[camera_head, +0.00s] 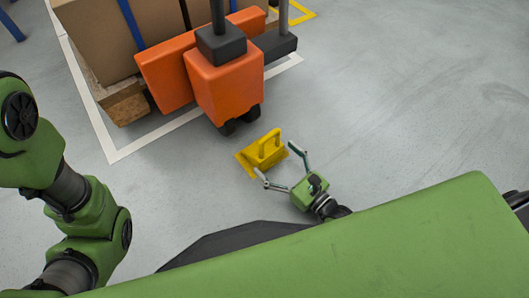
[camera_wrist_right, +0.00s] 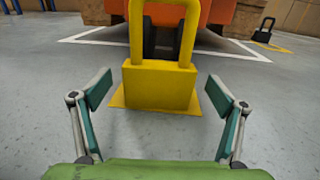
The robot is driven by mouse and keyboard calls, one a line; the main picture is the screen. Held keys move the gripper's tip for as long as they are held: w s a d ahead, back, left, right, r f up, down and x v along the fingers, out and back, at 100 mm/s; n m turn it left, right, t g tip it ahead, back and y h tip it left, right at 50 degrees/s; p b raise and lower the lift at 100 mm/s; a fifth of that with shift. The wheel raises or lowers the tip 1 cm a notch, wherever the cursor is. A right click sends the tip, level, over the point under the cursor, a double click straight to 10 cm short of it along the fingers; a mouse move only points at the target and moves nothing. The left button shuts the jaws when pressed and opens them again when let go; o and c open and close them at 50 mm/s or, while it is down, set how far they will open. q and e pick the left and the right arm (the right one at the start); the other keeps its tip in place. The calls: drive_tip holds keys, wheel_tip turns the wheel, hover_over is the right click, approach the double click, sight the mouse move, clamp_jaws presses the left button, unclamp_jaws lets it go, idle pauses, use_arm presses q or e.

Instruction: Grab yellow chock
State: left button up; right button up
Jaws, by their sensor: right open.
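The yellow chock (camera_head: 265,152) sits on the grey floor in the head view, in front of an orange pallet carrier. In the right wrist view the chock (camera_wrist_right: 158,86) is a yellow block with an upright loop handle, standing on a flat yellow plate. My right gripper (camera_head: 277,164) is open, its two fingers spread towards the chock's near side. In the right wrist view the fingers of the right gripper (camera_wrist_right: 160,95) stand left and right of the block, apart from it, with nothing between their pads. My left arm shows at the left, but its gripper is out of view.
The orange carrier (camera_head: 224,85) with black wheels stands just behind the chock. Large cardboard boxes (camera_head: 110,40) rest on a wooden pallet (camera_head: 125,104) beside it. Floor to the right is clear.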

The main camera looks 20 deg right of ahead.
drive_tip(key=b+x, duration=0.2)
drive_tip(key=x, duration=0.2)
drive_tip(key=shift+w+a+r+b, duration=0.15)
drive_tip(key=shift+w+r+b, duration=0.05)
drive_tip(key=shift+b, duration=0.2)
drive_tip(key=shift+w+a+r, duration=0.1)
drive_tip(key=shift+w+a, duration=0.05)
drive_tip(key=shift+w, duration=0.2)
drive_tip(key=shift+r, duration=0.15)
drive_tip(key=c, duration=1.6)
